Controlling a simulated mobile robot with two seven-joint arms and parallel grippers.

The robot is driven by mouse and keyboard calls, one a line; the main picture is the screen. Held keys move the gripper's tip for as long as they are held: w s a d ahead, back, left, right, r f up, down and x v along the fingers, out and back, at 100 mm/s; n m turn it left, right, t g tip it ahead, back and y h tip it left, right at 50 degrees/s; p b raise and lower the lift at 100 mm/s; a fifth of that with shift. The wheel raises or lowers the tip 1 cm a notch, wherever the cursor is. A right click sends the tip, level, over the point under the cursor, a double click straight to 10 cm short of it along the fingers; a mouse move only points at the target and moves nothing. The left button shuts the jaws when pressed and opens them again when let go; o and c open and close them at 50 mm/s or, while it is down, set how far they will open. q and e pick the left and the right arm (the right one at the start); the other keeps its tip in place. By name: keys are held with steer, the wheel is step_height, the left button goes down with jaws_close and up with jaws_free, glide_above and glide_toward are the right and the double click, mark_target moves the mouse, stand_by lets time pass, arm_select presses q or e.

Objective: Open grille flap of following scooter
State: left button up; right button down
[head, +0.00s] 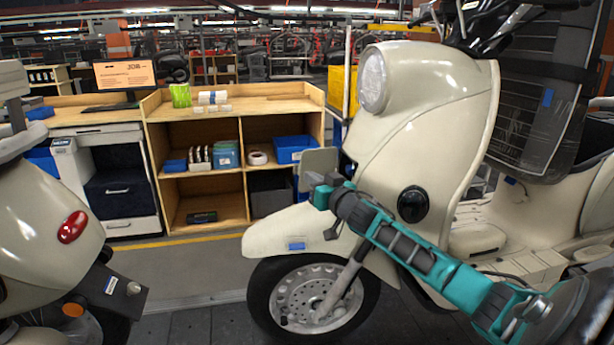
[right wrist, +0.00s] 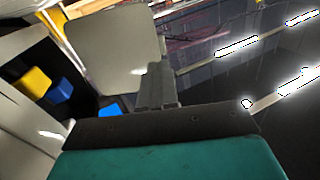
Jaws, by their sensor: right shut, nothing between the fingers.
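The following scooter (head: 430,110) is cream, with a round headlight, and stands at the right of the head view. A small pale grille flap (head: 320,161) sticks out from its front, left of the body and above the front fender. A dark gap shows beside it. In the right wrist view the flap (right wrist: 112,45) is a large rounded pale plate just beyond the fingers. My right gripper (head: 318,182) is shut and empty at the flap's lower edge; its fingers (right wrist: 158,85) overlap the plate in view, and I cannot tell whether they touch. My left gripper is not in view.
Another cream scooter's rear (head: 40,215) with a red lamp stands at the left. A wooden shelf unit (head: 236,180) with boxes and blue bins is behind. The front fender (head: 290,232) lies just below my right gripper. Floor between the scooters is clear.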

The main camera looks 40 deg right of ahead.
mark_target(300, 171)
steer(key=shift+w+d, duration=0.15)
steer(key=shift+w, duration=0.65)
steer(key=shift+w+d, duration=0.1)
steer(key=shift+w, duration=0.65)
